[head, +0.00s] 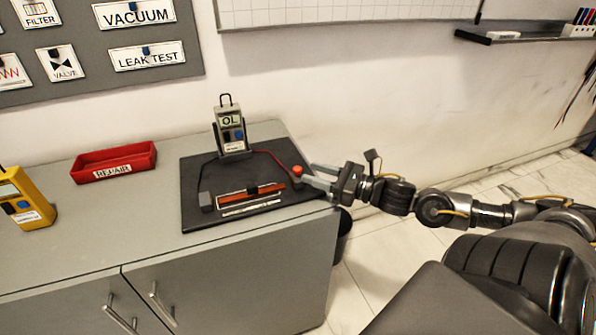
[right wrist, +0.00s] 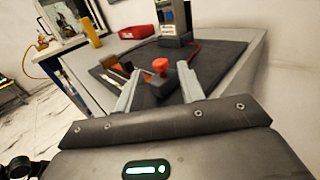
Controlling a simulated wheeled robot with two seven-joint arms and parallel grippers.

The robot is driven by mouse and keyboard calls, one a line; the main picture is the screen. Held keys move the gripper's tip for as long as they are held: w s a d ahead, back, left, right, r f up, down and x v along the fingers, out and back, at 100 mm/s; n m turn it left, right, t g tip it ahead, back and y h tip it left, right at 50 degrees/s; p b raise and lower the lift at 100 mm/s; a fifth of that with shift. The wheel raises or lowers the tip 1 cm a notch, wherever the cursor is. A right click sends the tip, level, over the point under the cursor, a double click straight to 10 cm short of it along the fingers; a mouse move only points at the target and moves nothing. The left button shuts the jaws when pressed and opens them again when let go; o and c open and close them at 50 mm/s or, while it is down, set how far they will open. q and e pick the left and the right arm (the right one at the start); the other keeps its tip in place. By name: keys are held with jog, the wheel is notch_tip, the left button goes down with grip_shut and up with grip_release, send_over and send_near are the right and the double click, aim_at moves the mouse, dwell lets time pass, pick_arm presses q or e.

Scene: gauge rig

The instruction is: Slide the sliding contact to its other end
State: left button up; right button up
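The sliding contact appears to be a dark block with a red knob (head: 298,170) at the right end of an orange-red track (head: 235,196) on a black board (head: 195,170). In the right wrist view the red knob (right wrist: 160,65) stands upright between my fingertips. My right gripper (head: 310,177) is open, reaching in from the right around the block; I cannot tell whether the fingers touch it. It also shows in the right wrist view (right wrist: 160,90). A meter (head: 230,130) reading "OL" stands at the board's back. My left gripper is not in view.
A small dark piece (head: 252,190) sits midway along the track, and a grey block (head: 206,201) at its left end. A red lead runs behind the track.

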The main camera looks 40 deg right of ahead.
aim_at(301, 170)
jog(key=shift+x, duration=2.75)
jog(key=shift+c, duration=0.3)
grip_shut()
